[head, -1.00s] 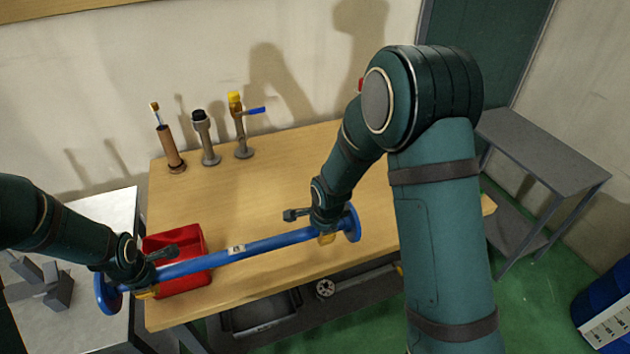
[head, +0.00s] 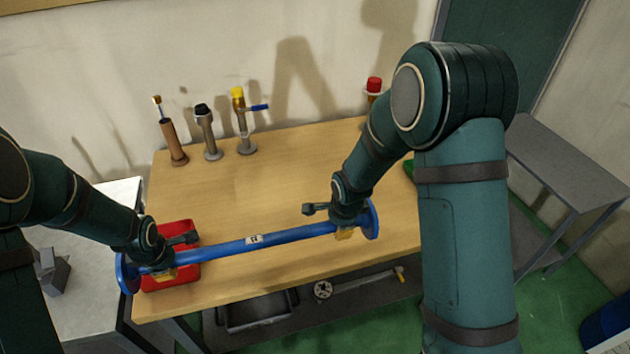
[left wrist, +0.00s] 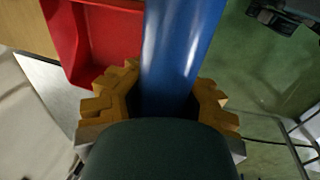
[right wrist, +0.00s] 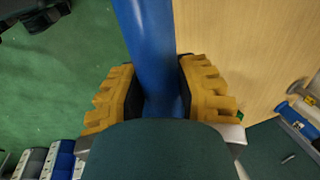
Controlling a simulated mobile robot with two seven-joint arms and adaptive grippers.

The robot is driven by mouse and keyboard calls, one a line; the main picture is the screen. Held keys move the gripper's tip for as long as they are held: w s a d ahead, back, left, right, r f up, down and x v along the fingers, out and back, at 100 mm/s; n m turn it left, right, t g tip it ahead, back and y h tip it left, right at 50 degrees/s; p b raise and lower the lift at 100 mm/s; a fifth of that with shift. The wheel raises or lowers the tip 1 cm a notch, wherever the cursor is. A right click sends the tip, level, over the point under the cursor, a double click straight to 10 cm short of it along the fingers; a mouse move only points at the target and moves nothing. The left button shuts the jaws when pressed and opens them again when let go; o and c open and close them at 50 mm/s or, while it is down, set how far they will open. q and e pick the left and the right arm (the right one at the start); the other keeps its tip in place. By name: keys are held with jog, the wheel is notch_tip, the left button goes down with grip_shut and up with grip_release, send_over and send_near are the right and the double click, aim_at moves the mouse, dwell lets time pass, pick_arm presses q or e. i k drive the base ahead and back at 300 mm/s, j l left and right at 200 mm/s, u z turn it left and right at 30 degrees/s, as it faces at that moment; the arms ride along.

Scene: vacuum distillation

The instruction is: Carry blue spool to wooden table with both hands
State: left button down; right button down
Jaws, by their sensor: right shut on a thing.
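The blue spool (head: 290,235) is a long blue pipe with a round flange at each end and a small white label. It lies nearly level across the view, above the front part of the wooden table (head: 230,205). My left gripper (head: 163,273) is shut around the pipe near its left flange, over the red bin. My right gripper (head: 344,234) is shut around it near the right flange. In the left wrist view the yellow fingers flank the pipe (left wrist: 180,45); the right wrist view shows the same (right wrist: 148,40). Whether the spool touches anything below is unclear.
A red bin (head: 180,233) sits at the table's front left, under the spool. Several upright pipe fittings (head: 207,135) stand along the back. A grey side table (head: 590,175) is at the right. The table's middle is clear.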

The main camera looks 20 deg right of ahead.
aim_at(299, 202)
jog(key=i+l, duration=0.2)
jog(key=l, duration=0.15)
jog(key=i+l, duration=0.15)
jog(key=l, duration=0.25)
jog(key=i+l, duration=0.1)
jog(key=i, duration=0.4)
